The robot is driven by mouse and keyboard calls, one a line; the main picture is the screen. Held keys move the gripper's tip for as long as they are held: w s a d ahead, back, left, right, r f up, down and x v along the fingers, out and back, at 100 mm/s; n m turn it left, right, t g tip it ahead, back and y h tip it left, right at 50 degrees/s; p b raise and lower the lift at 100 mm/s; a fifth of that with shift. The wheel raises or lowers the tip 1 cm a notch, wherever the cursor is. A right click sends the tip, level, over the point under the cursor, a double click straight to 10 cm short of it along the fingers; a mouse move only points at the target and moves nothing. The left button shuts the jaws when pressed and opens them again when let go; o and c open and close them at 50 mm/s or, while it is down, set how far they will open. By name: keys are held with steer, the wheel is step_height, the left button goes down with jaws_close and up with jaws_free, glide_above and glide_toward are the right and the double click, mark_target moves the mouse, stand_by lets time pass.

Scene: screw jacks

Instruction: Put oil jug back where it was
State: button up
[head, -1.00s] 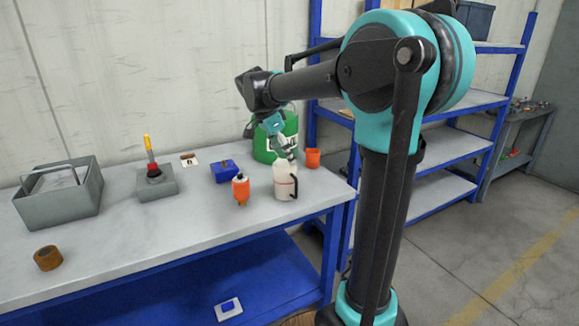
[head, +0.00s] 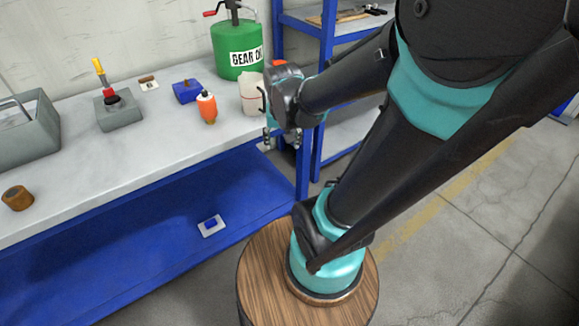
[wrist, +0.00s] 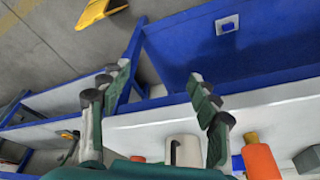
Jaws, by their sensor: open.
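The oil jug (head: 251,92), white with a dark handle, stands upright on the bench near its right end. In the head view my wrist partly hides its right side. My gripper (head: 282,140) is open and empty, in front of the jug and over the bench's front edge. In the wrist view the jug (wrist: 183,149) shows low in the picture, beyond the spread fingers (wrist: 156,78). The jug appears apart from the fingers.
An orange bottle (head: 207,107) stands just left of the jug, with a blue block (head: 186,91) behind it. A green gear oil drum (head: 238,50) stands behind. A grey-based jack (head: 118,110) and grey toolbox (head: 22,135) are farther left.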

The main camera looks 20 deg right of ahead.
steer(key=s+f+n, duration=0.3)
steer(key=s+f, duration=0.2)
steer(key=s, duration=0.1)
steer(key=shift+s+d+f+t+y, duration=0.15)
steer(key=shift+s+d+t+y, duration=0.05)
steer(key=shift+t+y, duration=0.2)
